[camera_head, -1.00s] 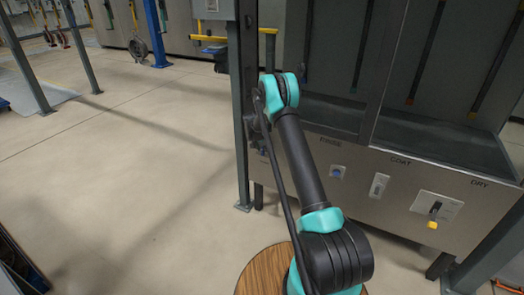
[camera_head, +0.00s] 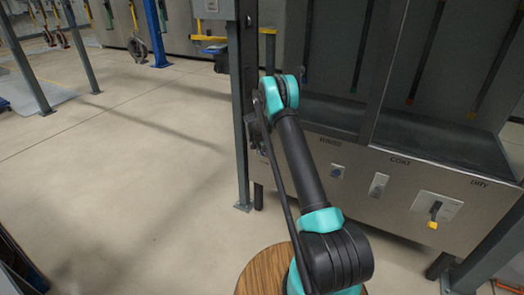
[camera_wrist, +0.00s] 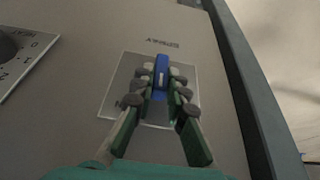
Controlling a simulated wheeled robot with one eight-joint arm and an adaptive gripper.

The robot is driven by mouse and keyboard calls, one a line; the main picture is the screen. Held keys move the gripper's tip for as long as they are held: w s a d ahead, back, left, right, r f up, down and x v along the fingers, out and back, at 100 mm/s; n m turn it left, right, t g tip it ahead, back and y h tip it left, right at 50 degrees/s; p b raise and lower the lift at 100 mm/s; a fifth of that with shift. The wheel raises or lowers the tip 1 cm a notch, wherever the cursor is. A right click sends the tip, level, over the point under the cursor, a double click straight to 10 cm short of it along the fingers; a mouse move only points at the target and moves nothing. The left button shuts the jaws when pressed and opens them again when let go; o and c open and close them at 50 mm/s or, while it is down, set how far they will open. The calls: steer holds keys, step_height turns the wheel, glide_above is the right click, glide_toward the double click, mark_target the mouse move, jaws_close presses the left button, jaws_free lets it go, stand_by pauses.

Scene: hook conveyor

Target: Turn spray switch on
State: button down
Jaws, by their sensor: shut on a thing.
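The spray switch shows in the wrist view as a blue lever (camera_wrist: 161,70) on a pale square plate (camera_wrist: 122,82), under a small label that seems to read SPRAY. My gripper (camera_wrist: 160,88) is in front of the plate, with its green and grey fingers on both sides of the blue lever, shut on it. The lever points toward the label end of the plate. In the head view the switch and my gripper are hidden behind my arm and the grey post.
A dark dial (camera_wrist: 10,48) on a plate sits left of the switch. The head view shows the RINSE knob (camera_head: 337,171), the COAT switch (camera_head: 378,185) and the DRY switch (camera_head: 433,213) on the panel. A grey post (camera_head: 241,130) stands beside my arm. Open floor lies left.

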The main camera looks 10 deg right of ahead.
steer(key=shift+d, duration=0.1)
steer(key=t+y, duration=0.1)
steer(key=y, duration=0.1)
steer(key=m+t+y, duration=0.1)
steer(key=t+y, duration=0.1)
steer(key=s+d+t+y, duration=0.1)
steer(key=t+y, duration=0.1)
steer(key=shift+f+m+y, duration=0.3)
steer(key=shift+m, duration=0.1)
steer(key=shift+t, duration=0.3)
stand_by(0.4)
steer(key=c, duration=1.5)
jaws_free()
steer(key=shift+c, duration=0.2)
steer(key=v, duration=1.2)
